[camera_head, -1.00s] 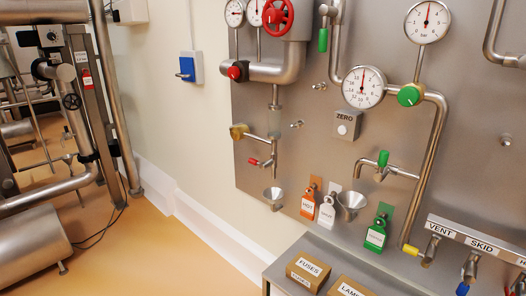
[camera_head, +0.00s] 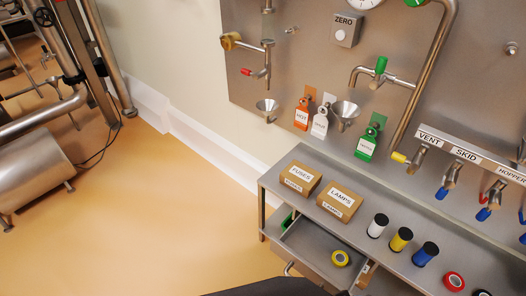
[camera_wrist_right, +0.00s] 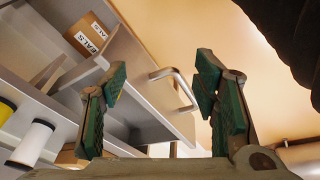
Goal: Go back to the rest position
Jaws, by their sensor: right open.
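My right gripper (camera_wrist_right: 155,95) shows in the right wrist view with its two green-padded fingers spread wide apart and nothing between them. Beyond it are the open drawer (camera_wrist_right: 150,105) and its metal handle (camera_wrist_right: 178,85). A dark shape, likely part of my arm, crosses the bottom edge of the head view. Neither gripper shows in the head view, and my left gripper is in no frame.
The metal bench (camera_head: 400,245) carries a FUSES box (camera_head: 300,178), a LAMPS box (camera_head: 340,201), several coloured spools and tape rolls. The valve panel (camera_head: 300,70) rises behind it. A horizontal tank (camera_head: 30,180) and pipes stand at left. The orange floor (camera_head: 150,230) between is clear.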

